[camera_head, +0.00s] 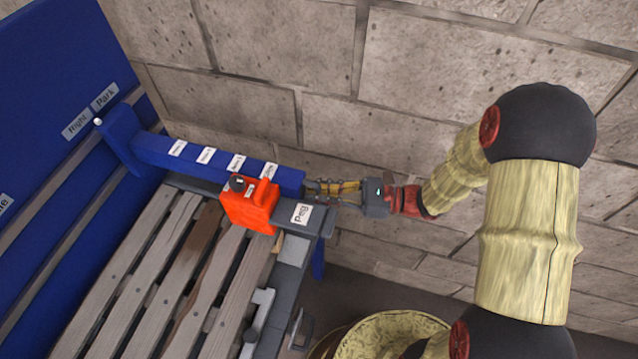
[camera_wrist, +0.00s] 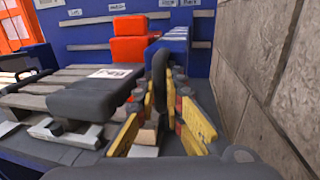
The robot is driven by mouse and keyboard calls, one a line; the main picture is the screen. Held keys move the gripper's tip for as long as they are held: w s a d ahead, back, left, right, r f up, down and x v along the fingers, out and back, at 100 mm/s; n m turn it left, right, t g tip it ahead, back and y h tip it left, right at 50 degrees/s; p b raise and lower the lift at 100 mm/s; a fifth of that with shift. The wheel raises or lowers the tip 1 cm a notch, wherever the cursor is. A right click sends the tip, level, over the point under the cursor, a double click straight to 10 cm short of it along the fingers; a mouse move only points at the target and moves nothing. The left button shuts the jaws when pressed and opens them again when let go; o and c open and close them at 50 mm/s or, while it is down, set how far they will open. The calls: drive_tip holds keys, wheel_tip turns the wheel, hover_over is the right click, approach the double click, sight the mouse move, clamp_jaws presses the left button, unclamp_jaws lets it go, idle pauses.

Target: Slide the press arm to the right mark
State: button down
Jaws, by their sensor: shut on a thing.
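The press arm is a long blue beam (camera_head: 215,163) with several white labels, running from the blue back panel toward my gripper. A white-tipped post (camera_head: 98,122) at its far end stands close to the "Right" label (camera_head: 76,124); exact alignment is unclear. An orange block (camera_head: 250,205) sits at the beam's near part. In the wrist view, the beam's blue end (camera_wrist: 176,42) and the orange block (camera_wrist: 130,40) are ahead. My gripper (camera_head: 318,190) is at the beam's near end; its yellow fingers (camera_wrist: 158,112) are shut on a dark upright handle (camera_wrist: 160,72).
A "Park" label (camera_head: 105,96) is beside "Right" on the panel. A grey bar with a "Peg" label (camera_head: 301,213) lies under the orange block. Wooden slats (camera_head: 150,270) fill the lower left. A stone wall (camera_head: 390,90) stands close along the beam's far side.

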drive_tip(key=c, duration=2.1)
unclamp_jaws()
drive_tip(key=shift+c, duration=0.2)
drive_tip(key=shift+d, duration=0.1)
drive_tip(key=s+d, duration=0.1)
drive_tip(key=d, duration=1)
drive_tip(key=shift+s+d, duration=0.35)
drive_tip(key=shift+s, duration=0.05)
